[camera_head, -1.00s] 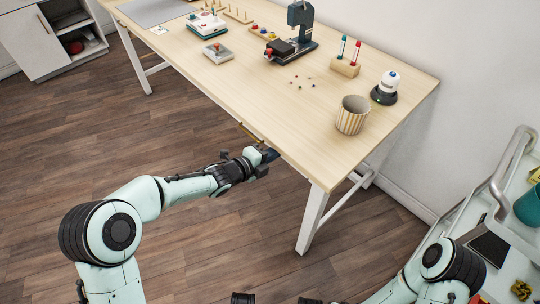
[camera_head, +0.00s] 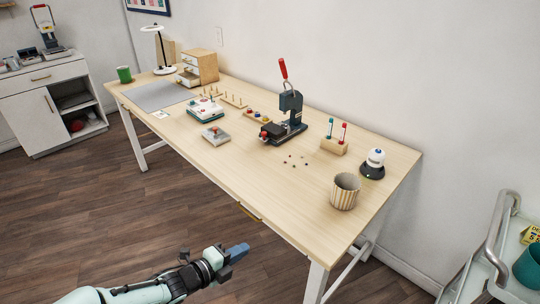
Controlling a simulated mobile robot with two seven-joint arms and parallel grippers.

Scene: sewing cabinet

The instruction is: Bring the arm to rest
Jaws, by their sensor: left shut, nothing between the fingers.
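My left gripper (camera_head: 238,249) is at the bottom middle of the head view. Its dark fingers are shut and nothing is held between them. My pale green left arm (camera_head: 125,294) comes in low from the left. The gripper shows against the floor, in front of the wooden table's long front edge (camera_head: 215,180), with floor visible between them. My right gripper is out of the picture.
The table holds a press with a red-tipped lever (camera_head: 289,112), a striped cup (camera_head: 345,191), a block with two upright tools (camera_head: 334,145), and a white-and-black device (camera_head: 373,164). A railed cart (camera_head: 489,260) stands at right. Open floor (camera_head: 70,220) lies left.

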